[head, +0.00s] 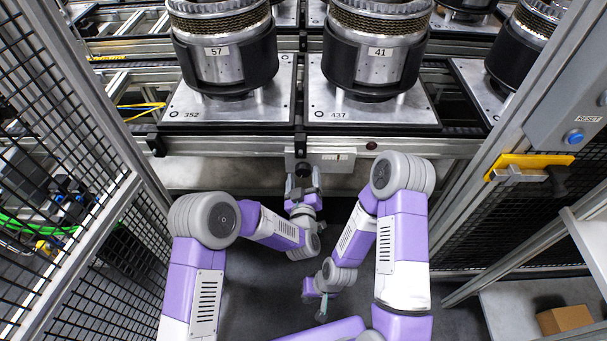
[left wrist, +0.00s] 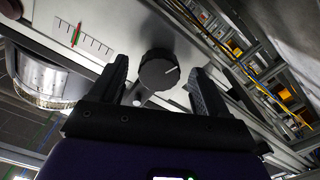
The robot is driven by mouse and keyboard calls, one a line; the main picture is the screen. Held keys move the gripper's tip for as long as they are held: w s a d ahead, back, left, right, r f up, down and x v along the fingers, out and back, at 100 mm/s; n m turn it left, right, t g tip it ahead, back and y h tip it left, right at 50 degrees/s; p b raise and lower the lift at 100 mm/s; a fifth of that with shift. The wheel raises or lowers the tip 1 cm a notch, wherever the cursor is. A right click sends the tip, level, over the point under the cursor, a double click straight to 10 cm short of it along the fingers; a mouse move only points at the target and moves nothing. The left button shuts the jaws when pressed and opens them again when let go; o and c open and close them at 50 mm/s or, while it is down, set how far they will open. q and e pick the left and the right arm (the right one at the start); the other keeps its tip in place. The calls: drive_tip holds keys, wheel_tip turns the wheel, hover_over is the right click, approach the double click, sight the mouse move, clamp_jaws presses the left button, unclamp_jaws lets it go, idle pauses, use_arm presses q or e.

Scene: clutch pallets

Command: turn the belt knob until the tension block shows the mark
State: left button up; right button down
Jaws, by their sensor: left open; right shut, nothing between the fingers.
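The belt knob (left wrist: 157,70) is round and black with a white line, seen in the left wrist view. It also shows in the head view (head: 304,170), below the conveyor's front edge. My left gripper (head: 303,184) is open, with one finger on each side of the knob; I cannot tell whether they touch it. The tension block's scale (left wrist: 84,38) has several black ticks, with a thin red and green marker near one end. In the head view the scale (head: 335,157) is too small to read. My right gripper (head: 321,314) is shut and empty, low and away from the knob.
Two pallets, 352 (head: 188,114) and 437 (head: 415,115), carry clutches 57 (head: 222,65) and 41 (head: 384,65) above the knob. Mesh fencing (head: 45,130) stands at left. A reset button (head: 573,136) is at right. A cardboard box (head: 564,319) sits lower right.

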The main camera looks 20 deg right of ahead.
use_arm(q)
drive_tip(key=v, duration=0.6)
drive_tip(key=shift+p, duration=0.45)
drive_tip(key=shift+r, duration=0.1)
